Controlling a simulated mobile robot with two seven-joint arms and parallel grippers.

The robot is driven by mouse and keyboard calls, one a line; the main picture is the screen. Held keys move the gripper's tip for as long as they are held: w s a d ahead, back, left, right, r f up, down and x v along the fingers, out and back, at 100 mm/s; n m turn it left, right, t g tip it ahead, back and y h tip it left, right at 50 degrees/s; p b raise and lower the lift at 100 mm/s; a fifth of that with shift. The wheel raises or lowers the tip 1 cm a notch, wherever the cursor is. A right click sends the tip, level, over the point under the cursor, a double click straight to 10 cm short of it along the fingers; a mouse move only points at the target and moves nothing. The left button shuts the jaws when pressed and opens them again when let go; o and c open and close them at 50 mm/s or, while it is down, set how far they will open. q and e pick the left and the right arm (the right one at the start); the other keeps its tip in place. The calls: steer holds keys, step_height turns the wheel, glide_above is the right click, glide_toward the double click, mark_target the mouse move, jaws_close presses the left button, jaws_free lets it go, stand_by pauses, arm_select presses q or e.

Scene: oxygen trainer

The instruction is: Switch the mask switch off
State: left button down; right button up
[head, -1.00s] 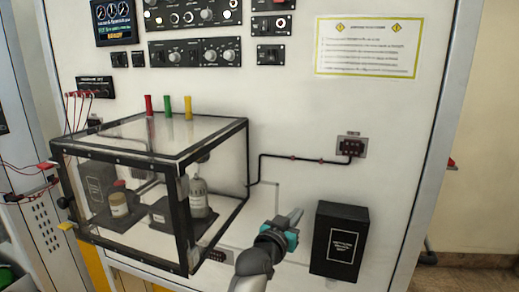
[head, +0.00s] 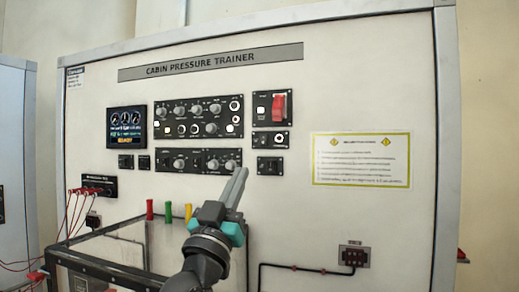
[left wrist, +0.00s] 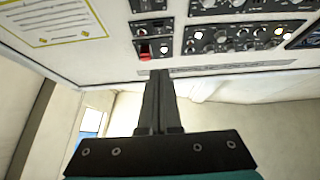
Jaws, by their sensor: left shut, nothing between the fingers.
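Several small switches sit on the trainer panel, but their labels are too small to read, so I cannot tell which one is the mask switch. A black module with a raised red guard (head: 279,108) is at upper right. Below it are two small switch modules, an upper one (head: 270,140) and a lower one (head: 270,166). My left gripper (head: 241,172) is shut and empty, its fingers pointing up at the lower control row. In the left wrist view, the fingers (left wrist: 158,74) show below the red guard (left wrist: 144,50). My right gripper is out of view.
The knob panel (head: 199,117) and gauge screen (head: 126,127) are left of the switches. A clear box with a black frame (head: 92,264) juts out at lower left. A notice (head: 361,160) hangs on the right. Bare panel lies around it.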

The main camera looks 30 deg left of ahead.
mark_target(265, 139)
arm_select(q)
steer(key=shift+w, duration=0.1)
steer(key=p+x, duration=0.1)
steer(key=x, duration=0.3)
steer(key=f+p+x, duration=0.1)
steer(key=x, duration=0.2)
steer(key=w+x, duration=0.1)
steer(key=x, duration=0.3)
steer(key=shift+w+a+p, duration=0.15)
steer(key=shift+w+p, duration=0.15)
steer(key=shift+p, duration=0.1)
steer(key=shift+w+a+f, duration=0.1)
steer(key=shift+w+a, duration=0.1)
steer(key=shift+w, duration=0.5)
steer(key=b, duration=0.3)
steer(key=shift+w+f+t, duration=0.25)
steer(key=shift+f+t, duration=0.05)
steer(key=shift+r, duration=0.25)
